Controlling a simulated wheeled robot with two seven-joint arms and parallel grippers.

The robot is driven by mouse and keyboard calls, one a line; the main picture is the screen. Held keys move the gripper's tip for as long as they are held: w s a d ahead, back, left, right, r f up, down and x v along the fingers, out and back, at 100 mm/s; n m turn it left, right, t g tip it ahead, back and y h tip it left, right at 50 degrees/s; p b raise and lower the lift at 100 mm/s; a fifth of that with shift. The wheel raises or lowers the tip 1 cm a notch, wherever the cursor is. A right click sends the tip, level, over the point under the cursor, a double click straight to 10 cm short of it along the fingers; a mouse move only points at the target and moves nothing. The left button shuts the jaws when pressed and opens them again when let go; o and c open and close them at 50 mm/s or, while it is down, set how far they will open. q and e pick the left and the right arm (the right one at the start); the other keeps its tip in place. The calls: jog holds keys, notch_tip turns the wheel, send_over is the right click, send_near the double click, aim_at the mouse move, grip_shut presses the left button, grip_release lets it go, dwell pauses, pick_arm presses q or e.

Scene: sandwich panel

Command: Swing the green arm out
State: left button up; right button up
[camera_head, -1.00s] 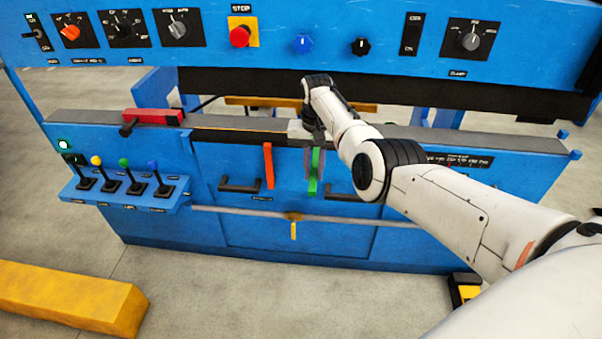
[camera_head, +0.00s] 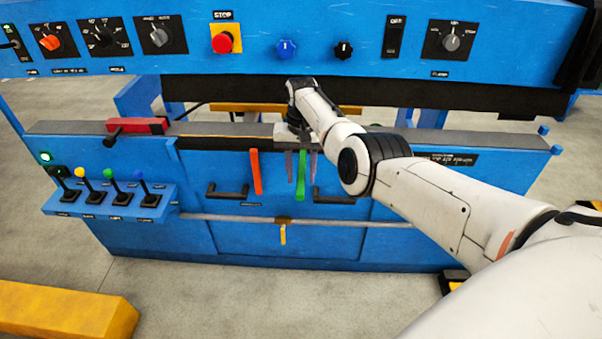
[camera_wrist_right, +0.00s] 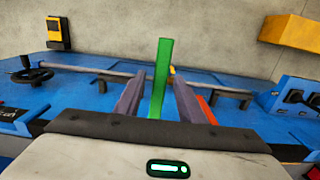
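The green arm (camera_head: 301,175) hangs down on the front of the blue machine, right of the red-orange arm (camera_head: 256,172). My right gripper (camera_head: 301,170) points down at it from above, with one grey-purple finger on each side of the green arm. In the right wrist view the green arm (camera_wrist_right: 163,75) stands between the two spread fingers of the gripper (camera_wrist_right: 157,85). Gaps show beside it, so the fingers are open around it and not clamped. The top of the green arm is hidden behind my wrist in the head view. My left gripper is not in view.
The red-orange arm shows close beside one finger in the wrist view (camera_wrist_right: 207,108). Black handles (camera_head: 228,193) flank the two arms. A grey rail (camera_head: 350,223) with a yellow lever (camera_head: 283,234) runs below. The control panel (camera_head: 310,62) overhangs above. A joystick shelf (camera_head: 110,200) is at left.

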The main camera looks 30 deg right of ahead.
aim_at(301, 178)
jog(key=shift+r, duration=0.45)
notch_tip(301, 178, up, 9)
jog(key=p, duration=0.1)
jog(key=shift+r, duration=0.2)
